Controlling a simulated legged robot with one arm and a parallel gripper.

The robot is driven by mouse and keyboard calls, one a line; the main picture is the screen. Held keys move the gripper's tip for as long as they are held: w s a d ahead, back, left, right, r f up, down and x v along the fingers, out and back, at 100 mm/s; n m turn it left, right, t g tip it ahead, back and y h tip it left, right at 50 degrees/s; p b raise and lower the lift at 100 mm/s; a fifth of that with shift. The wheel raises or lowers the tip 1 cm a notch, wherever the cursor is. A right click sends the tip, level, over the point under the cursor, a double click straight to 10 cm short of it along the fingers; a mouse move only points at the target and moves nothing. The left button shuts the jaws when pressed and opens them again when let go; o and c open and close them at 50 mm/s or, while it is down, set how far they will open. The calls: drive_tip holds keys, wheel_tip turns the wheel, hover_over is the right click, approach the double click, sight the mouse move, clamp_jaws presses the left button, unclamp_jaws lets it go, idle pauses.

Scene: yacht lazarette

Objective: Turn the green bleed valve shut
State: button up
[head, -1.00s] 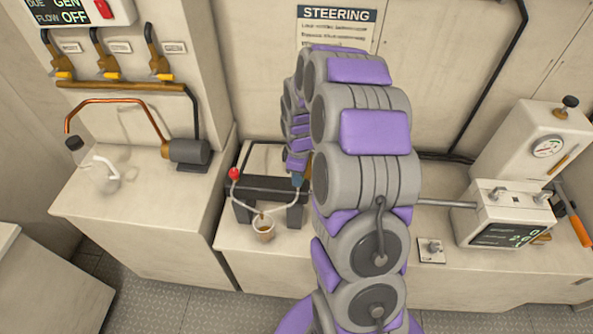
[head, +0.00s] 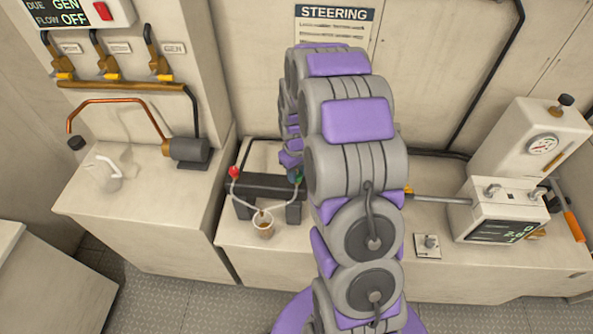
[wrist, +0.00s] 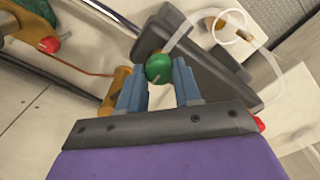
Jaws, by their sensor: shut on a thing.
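The green bleed valve (wrist: 158,68) is a round green knob on a dark grey block (wrist: 195,48), with a clear tube running from it. My gripper (wrist: 159,76) has its two blue fingers on either side of the knob and is shut on it. In the head view a bit of the green valve (head: 299,176) shows at the right end of the dark block, beside my arm. My arm hides most of the gripper there. A red valve knob (head: 234,172) sits at the block's left end.
A small cup (head: 263,226) with brownish liquid stands in front of the block, with clear tubes leading into it. A steel rod (head: 440,197) runs right to a white display box (head: 500,211). A small switch plate (head: 428,246) lies on the bench.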

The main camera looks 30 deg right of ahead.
sight(297, 174)
idle(0.4)
drive_tip(key=o, duration=1)
drive_tip(key=shift+o, duration=0.2)
wheel_tip(297, 174, up, 17)
drive_tip(key=p, duration=0.1)
drive_tip(key=shift+r+p, duration=0.15)
drive_tip(key=shift+p, duration=0.15)
